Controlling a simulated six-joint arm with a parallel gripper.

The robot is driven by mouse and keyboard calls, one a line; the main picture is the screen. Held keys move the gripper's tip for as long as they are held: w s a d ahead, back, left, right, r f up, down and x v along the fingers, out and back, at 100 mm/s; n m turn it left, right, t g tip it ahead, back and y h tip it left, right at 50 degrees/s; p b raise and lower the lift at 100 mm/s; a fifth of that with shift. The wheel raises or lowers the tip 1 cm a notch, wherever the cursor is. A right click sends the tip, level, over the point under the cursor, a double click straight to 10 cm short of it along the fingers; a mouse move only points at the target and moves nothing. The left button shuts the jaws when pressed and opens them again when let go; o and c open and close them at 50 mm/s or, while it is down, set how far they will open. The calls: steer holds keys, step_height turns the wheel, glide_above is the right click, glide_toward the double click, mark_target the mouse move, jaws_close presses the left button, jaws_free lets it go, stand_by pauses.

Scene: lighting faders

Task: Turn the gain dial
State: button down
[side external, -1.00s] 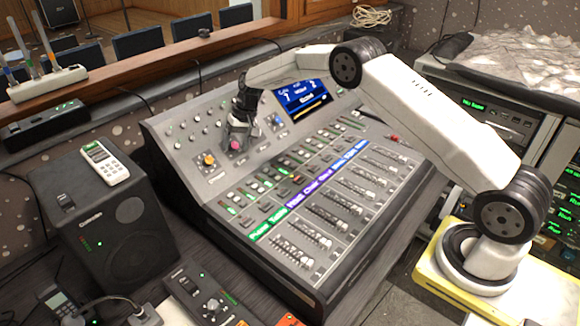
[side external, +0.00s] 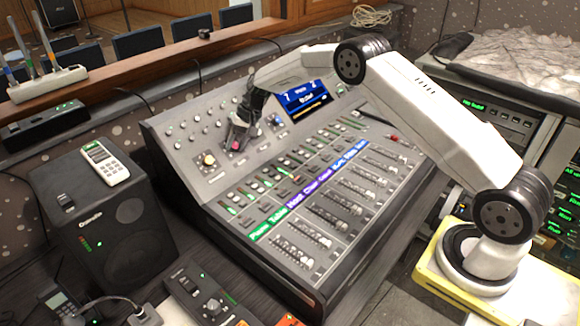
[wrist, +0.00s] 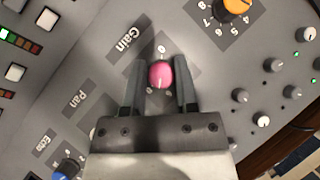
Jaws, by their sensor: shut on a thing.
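The gain dial (wrist: 161,74) is a pink knob beside the "Gain" label in the wrist view. My gripper (wrist: 160,85) has one finger on each side of it and is shut on it. In the side external view the dial (side external: 236,146) shows at the lower end of my gripper (side external: 241,134), on the sloped upper panel of the mixing console. The fingers partly cover the dial's numbered scale.
An orange knob (wrist: 236,6) and a blue knob (wrist: 66,168) sit on either side along the panel. Small white knobs (wrist: 262,121) are close by. The fader bank (side external: 330,205) lies below the panel, and a screen (side external: 302,98) stands to the right.

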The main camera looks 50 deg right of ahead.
steer(key=shift+m+t, duration=0.3)
steer(key=shift+m, duration=0.1)
steer(key=shift+c, duration=1.9)
jaws_free()
steer(key=shift+r, duration=0.1)
steer(key=v, duration=0.7)
steer(key=shift+d+r, duration=0.2)
steer(key=shift+d, duration=0.15)
steer(key=shift+s, duration=0.1)
